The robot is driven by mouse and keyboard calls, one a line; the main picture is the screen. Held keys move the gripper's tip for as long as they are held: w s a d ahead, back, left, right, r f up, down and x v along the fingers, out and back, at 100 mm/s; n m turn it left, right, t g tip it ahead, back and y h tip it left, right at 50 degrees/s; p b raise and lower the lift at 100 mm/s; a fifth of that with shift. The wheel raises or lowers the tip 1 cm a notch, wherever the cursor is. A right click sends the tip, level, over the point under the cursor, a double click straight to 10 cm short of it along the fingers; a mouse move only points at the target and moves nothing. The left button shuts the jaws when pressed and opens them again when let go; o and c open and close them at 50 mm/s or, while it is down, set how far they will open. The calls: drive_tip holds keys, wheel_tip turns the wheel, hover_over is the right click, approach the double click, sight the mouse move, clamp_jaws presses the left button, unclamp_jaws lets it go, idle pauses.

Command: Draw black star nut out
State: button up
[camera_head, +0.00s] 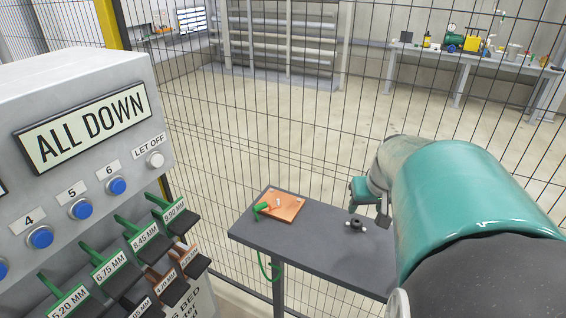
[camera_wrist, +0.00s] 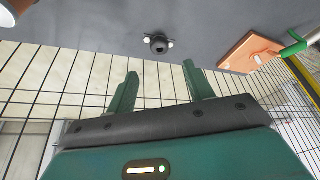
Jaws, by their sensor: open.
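The black star nut (camera_head: 357,224) is a small dark round knob with white bits at its sides. It sits on the grey table near its far edge. In the wrist view the nut (camera_wrist: 159,45) shows beyond the fingertips, roughly centred between them. My gripper (camera_head: 366,213) is above the table, close to the nut in the head view. In the wrist view its two green fingers (camera_wrist: 160,69) are apart with nothing between them. Whether the nut is seated in something is too small to tell.
A copper-coloured plate (camera_head: 289,211) with a green-handled item (camera_head: 262,208) and a small white piece lies left on the table (camera_head: 325,252). A grey panel reading "ALL DOWN" (camera_head: 85,127) with labelled levers stands at left. Wire mesh fencing (camera_head: 300,120) runs behind the table.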

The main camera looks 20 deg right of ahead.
sight(358, 219)
drive_tip(key=x, duration=0.8)
drive_tip(key=shift+w+f, duration=0.2)
drive_tip(key=shift+f, duration=0.15)
clamp_jaws()
drive_tip(key=shift+r, duration=1.3)
drive_tip(key=shift+r, duration=0.1)
drive_tip(key=shift+r, duration=1.9)
